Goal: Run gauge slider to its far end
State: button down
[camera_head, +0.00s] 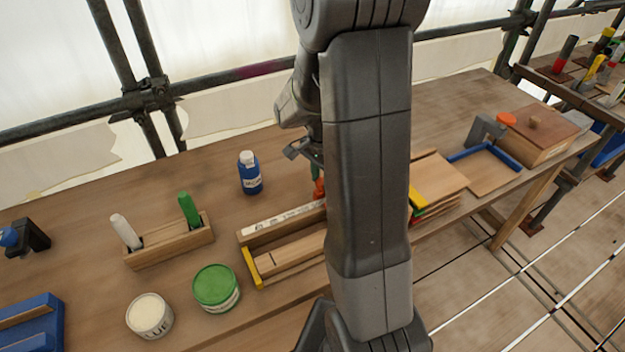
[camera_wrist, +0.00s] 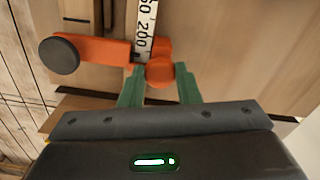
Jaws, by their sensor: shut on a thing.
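The gauge slider is an orange block with a round orange knob (camera_wrist: 160,72) and a side arm ending in a dark disc (camera_wrist: 60,55). It sits across a white printed scale (camera_wrist: 146,18), with the marking 200 just beside it in the wrist view. My gripper (camera_wrist: 160,88) has its green fingers on either side of the knob and is shut on it. In the head view the scale (camera_head: 278,219) runs along the back of a wooden gauge trough (camera_head: 243,237). The orange slider (camera_head: 319,187) shows beside my arm, which hides the middle of the gauge.
A blue bottle (camera_head: 249,175) stands behind the gauge. A wooden holder (camera_head: 170,247) with a white and a green marker, a green tin (camera_head: 217,288) and a white tin (camera_head: 149,315) stand at left. A blue-edged board (camera_head: 490,172) and a wooden box (camera_head: 540,140) are at right.

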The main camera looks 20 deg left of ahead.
jog(key=w+d, duration=0.4)
jog(key=w, duration=0.1)
jog(key=shift+w, duration=0.15)
jog(key=shift+d, duration=0.15)
jog(key=c, duration=1.5)
grip_release()
jog(key=shift+r, duration=0.1)
jog(key=o, duration=0.4)
jog(key=shift+w+d, duration=0.1)
jog(key=shift+d, duration=0.05)
jog(key=shift+o, duration=0.2)
notch_tip(320, 180, up, 14)
jog(key=shift+f, duration=0.2)
